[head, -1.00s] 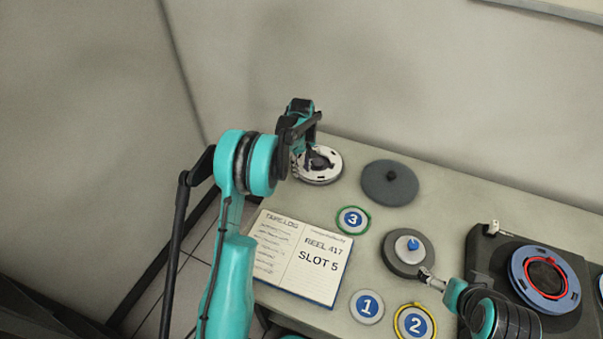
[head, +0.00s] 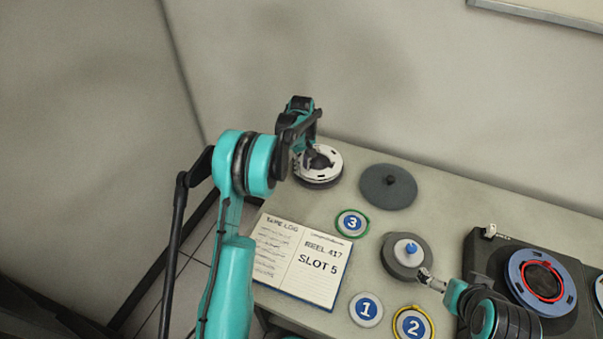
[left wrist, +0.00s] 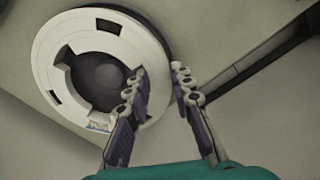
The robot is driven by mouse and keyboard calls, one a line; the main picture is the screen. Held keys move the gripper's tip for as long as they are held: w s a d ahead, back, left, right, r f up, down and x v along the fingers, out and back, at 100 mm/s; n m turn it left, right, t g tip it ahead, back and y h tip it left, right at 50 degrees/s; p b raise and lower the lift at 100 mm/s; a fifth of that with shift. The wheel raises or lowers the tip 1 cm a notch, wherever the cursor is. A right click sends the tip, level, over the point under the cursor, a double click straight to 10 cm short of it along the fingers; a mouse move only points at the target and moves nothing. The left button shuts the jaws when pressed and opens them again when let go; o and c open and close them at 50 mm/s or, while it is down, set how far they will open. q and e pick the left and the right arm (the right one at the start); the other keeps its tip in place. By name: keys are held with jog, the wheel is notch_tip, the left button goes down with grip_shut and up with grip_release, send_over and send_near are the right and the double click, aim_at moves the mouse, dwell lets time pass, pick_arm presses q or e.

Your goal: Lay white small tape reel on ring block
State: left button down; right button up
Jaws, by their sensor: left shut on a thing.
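The white small tape reel (head: 330,159) is at the back left of the table, with a dark centre and small dark slots in its rim. My left gripper (head: 309,159) is shut on it. In the left wrist view the reel (left wrist: 48,70) shows large, with the left gripper's fingers (left wrist: 160,95) at its rim. A dark band shows below the reel; I cannot tell if it rests on something.
An open log book (head: 300,258) and numbered discs 3 (head: 352,223), 1 (head: 366,309) and 2 (head: 414,325) lie in front. A black machine with a blue reel (head: 530,285) stands right.

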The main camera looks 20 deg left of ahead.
pick_arm(q)
jog(key=shift+r+p, duration=0.9)
jog(key=shift+r, duration=0.8)
